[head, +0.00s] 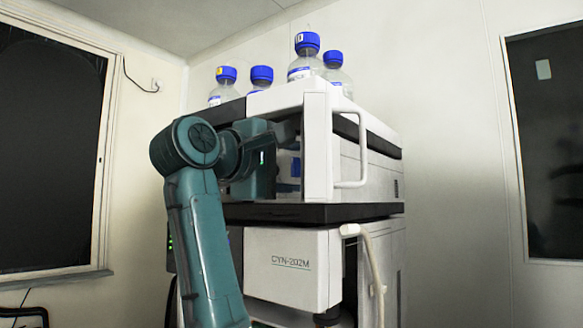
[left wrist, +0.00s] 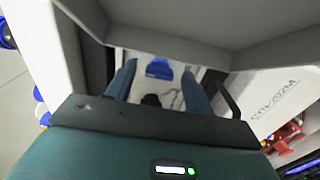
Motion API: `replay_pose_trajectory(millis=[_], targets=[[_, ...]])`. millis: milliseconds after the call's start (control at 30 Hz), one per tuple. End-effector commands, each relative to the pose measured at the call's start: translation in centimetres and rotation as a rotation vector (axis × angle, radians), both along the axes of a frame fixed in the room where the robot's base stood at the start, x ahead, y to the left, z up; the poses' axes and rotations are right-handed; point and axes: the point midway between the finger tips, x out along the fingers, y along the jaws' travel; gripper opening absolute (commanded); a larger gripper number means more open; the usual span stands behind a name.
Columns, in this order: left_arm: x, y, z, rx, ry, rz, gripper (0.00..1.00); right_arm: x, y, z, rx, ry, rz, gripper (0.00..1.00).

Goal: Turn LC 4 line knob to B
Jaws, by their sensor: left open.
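The column stack (head: 375,175) is a white and black instrument tower with an open recess behind a white door frame. My left arm reaches into this recess, and its gripper body (head: 255,170) is partly hidden by the frame; the fingertips do not show there. In the left wrist view my left gripper (left wrist: 158,74) is open, one finger on each side. A blue knob-like part (left wrist: 159,68) on a pale panel shows between and beyond the fingers. I cannot tell whether they touch it. No LC 4 label or letter B is legible. My right gripper is not in view.
Several blue-capped bottles (head: 307,62) stand on top of the tower. A white handle (head: 350,150) sits right of the recess. A lower unit marked CYN-202M (head: 290,262) is beneath. Recess walls close around my gripper leave little room.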

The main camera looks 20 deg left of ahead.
Motion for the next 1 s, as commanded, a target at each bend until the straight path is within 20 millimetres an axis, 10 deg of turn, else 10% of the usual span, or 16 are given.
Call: replay_pose_trajectory(millis=[167,700,1000], targets=[[0.01,-0.01,0.0,0.0,0.0,0.0,0.53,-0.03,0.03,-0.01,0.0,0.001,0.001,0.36],[0.01,0.01,0.0,0.0,0.0,0.0,0.09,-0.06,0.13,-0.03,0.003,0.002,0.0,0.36],[0.02,0.03,-0.04,0.034,-0.012,0.001,0.08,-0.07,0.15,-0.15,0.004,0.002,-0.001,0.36]])
